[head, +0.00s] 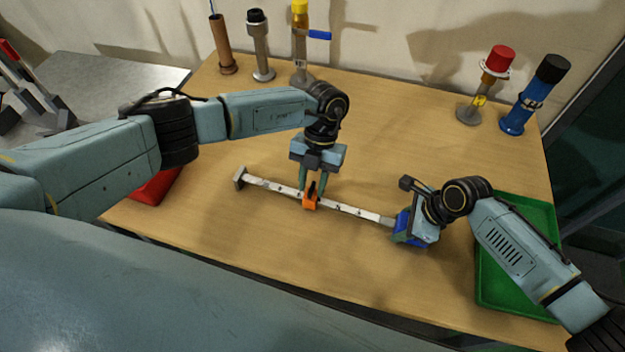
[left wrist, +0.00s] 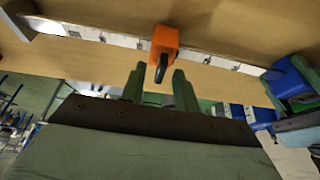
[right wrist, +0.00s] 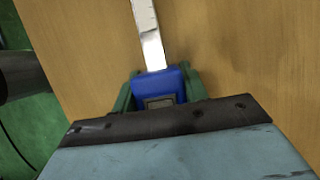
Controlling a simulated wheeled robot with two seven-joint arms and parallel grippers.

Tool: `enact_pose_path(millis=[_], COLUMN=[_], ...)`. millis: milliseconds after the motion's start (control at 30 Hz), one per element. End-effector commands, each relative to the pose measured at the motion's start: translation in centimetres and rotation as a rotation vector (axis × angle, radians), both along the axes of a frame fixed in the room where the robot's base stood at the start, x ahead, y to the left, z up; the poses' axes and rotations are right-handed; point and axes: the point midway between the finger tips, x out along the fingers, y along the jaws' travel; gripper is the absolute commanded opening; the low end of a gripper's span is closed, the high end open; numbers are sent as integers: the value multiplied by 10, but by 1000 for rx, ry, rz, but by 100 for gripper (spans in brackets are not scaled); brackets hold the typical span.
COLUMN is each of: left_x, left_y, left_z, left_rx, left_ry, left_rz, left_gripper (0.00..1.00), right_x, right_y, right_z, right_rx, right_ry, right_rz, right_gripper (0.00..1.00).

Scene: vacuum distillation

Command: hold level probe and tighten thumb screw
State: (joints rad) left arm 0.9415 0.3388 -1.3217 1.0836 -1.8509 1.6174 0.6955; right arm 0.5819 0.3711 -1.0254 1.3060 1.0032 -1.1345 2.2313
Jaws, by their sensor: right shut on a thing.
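The level probe is a long white marked rod (head: 270,186) with a grey end piece at its left end and a blue head (right wrist: 165,85) at its right end. My right gripper (head: 402,226) is shut on the blue head. An orange slider (head: 310,201) sits around the rod near its middle, and it also shows in the left wrist view (left wrist: 166,40). A black thumb screw (left wrist: 160,69) sticks out of the slider towards my left gripper. My left gripper (head: 313,186) is open, pointing down, with its two fingertips on either side of the thumb screw; contact cannot be told.
A green tray (head: 483,290) lies at the right under my right arm. A red object (head: 155,188) is partly hidden by my left arm. Several upright fittings stand along the back, including a brown one (head: 222,48) and a blue one (head: 530,98).

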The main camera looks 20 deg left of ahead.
Motion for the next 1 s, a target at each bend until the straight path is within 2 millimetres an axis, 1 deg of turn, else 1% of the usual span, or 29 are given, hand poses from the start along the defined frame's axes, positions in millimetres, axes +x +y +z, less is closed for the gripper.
enact_pose_path(millis=[167, 267, 367, 600, 700, 833, 1000], left_x=[1, 5, 12, 32, 38, 44, 46], left_y=[0, 0, 0, 0, -1, -1, -1], left_z=[2, 10, 26, 74, 90, 104, 111], left_rx=[-1, -2, -1, -1, -1, -1, 0], left_ry=[-1, -4, -4, -4, -4, -1, 0], left_rz=[1, 2, 1, 1, 0, 0, 0], left_gripper=[31, 31, 31, 31, 31, 31, 31], right_x=[0, 0, 0, 0, 0, 0, 0], right_y=[0, 0, 0, 0, 0, 0, 0], right_z=[0, 0, 0, 0, 0, 0, 0], right_rx=[0, 0, 0, 0, 0, 0, 0], right_ry=[-1, -1, -1, 0, 0, 0, 0], right_rz=[0, 1, 1, 1, 1, 1, 1], right_gripper=[0, 0, 0, 0, 0, 0, 0])
